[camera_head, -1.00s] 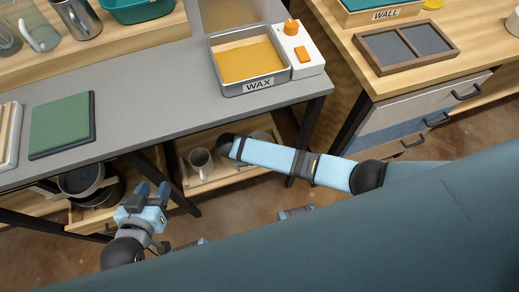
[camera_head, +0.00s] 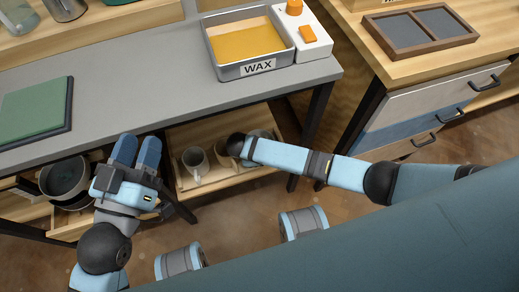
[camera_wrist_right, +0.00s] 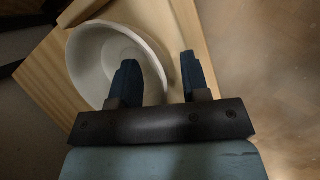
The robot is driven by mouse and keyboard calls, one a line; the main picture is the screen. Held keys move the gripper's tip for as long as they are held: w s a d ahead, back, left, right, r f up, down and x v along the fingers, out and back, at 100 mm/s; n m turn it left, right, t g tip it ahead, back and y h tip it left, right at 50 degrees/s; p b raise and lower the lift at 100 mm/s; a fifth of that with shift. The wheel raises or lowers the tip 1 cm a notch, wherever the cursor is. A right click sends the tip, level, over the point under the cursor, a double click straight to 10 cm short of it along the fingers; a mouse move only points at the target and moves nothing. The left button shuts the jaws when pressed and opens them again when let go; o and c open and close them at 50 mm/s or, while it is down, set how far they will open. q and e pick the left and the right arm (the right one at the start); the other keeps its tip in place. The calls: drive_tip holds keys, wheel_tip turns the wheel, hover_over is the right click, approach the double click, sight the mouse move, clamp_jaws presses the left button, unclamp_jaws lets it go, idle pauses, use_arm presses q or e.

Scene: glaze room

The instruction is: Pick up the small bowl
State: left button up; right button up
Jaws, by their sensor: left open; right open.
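A small white bowl (camera_wrist_right: 92,62) sits upright on a wooden surface in the right wrist view. My right gripper (camera_wrist_right: 157,60) is open over its right side. One finger overlaps the bowl's inside and the other lies to the right of the rim, so the near rim runs between them. Nothing is held, and I cannot tell how deep the fingers reach. In the head view my right arm reaches to the wooden shelf under the grey table, hiding the right gripper. My left gripper (camera_head: 136,148) is open and empty in front of the table's edge.
On the lower wooden tray (camera_head: 215,177) stands a pale mug (camera_head: 194,161), with more crockery partly behind my right arm. Dark bowls (camera_head: 64,178) sit at lower left. The grey table (camera_head: 150,85) overhangs the shelf and carries the wax tray (camera_head: 250,68).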

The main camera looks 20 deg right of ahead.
drive_tip(key=shift+w+d+f, duration=0.1)
drive_tip(key=shift+d+f, duration=0.05)
drive_tip(key=shift+f, duration=0.15)
use_arm(q)
drive_tip(key=shift+f+g, duration=0.3)
drive_tip(key=shift+f, duration=0.15)
use_arm(e)
drive_tip(key=shift+r, duration=0.1)
clamp_jaws()
wheel_tip(320, 180, up, 5)
drive_tip(key=p, duration=0.3)
drive_tip(key=shift+r, duration=0.15)
use_arm(q)
drive_tip(key=shift+w+a+f+y+p, duration=0.1)
drive_tip(key=shift+a+f+y+p, duration=0.05)
drive_tip(key=shift+a+y+p, duration=0.6)
drive_tip(key=shift+a+f+g, duration=0.1)
drive_tip(key=shift+f+g, duration=0.3)
drive_tip(key=shift+f, duration=0.2)
use_arm(e)
drive_tip(key=shift+r, duration=2.35)
